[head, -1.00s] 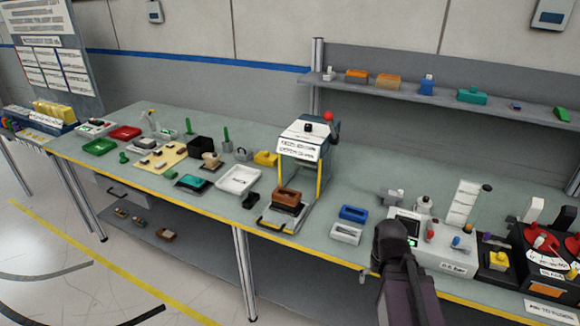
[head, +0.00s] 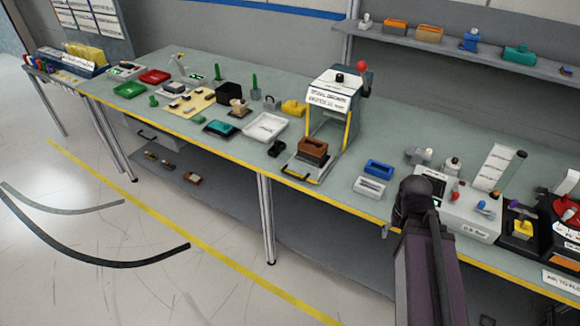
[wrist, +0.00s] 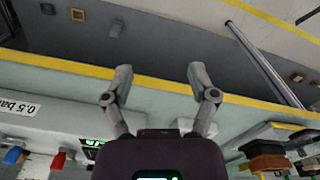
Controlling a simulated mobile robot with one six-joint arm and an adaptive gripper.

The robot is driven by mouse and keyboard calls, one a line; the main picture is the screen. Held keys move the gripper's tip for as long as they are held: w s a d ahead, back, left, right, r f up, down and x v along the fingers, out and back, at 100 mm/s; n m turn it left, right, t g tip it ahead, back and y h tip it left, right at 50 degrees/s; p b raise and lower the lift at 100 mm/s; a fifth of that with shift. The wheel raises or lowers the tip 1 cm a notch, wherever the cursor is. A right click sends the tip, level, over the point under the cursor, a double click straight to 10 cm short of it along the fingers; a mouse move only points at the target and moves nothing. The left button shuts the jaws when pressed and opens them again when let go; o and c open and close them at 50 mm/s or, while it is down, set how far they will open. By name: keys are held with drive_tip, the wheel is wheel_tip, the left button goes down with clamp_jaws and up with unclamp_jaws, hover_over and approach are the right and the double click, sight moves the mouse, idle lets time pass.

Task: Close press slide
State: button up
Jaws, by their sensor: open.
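The press (head: 356,106) stands on the bench, with a white labelled top, a red knob and yellow-edged posts. Its slide (head: 303,170) is pulled out towards the bench's front edge, with a dark handle (head: 295,177) at its front. A brown block (head: 313,149) with a hollow top sits on the slide. My gripper shows in the wrist view (wrist: 160,80), open and empty, its two fingers apart over the yellow bench edge. In the head view my arm is at the lower right, right of the slide and apart from it; the fingers are mostly hidden there.
A blue tray (head: 379,168) and a white tray (head: 370,186) lie between the press and my arm. A white tester (head: 470,215) stands right of my arm. A black part (head: 276,148) and a large white tray (head: 265,128) lie left of the slide.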

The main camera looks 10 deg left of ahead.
drive_tip(key=shift+w+a+n, duration=0.45)
drive_tip(key=shift+w+n, duration=0.05)
drive_tip(key=c, duration=0.7)
drive_tip(key=w+a+n, duration=0.1)
drive_tip(key=a+n, duration=0.1)
drive_tip(key=w+a+n+t+h, duration=0.1)
drive_tip(key=w+a+n, duration=0.1)
drive_tip(key=w+a+n+h, duration=0.1)
drive_tip(key=w+a+n, duration=0.1)
drive_tip(key=a+n, duration=0.1)
drive_tip(key=shift+w+r+t, duration=0.1)
drive_tip(key=shift+r+t, duration=0.2)
drive_tip(key=shift+r, duration=0.05)
clamp_jaws()
drive_tip(key=w+a+r+n+t, duration=0.1)
drive_tip(key=a+r+n+t, duration=0.1)
drive_tip(key=a+n, duration=0.6)
drive_tip(key=w+a+r+n+t, duration=0.2)
drive_tip(key=a+n, duration=0.6)
drive_tip(key=a, duration=0.7)
drive_tip(key=w+a+r+n+t+h+p, duration=0.1)
drive_tip(key=w+a+r+n+t, duration=0.1)
drive_tip(key=a+n, duration=0.6)
drive_tip(key=a+t, duration=0.1)
drive_tip(key=a, duration=0.2)
drive_tip(key=shift+a, duration=0.15)
drive_tip(key=shift+r, duration=0.1)
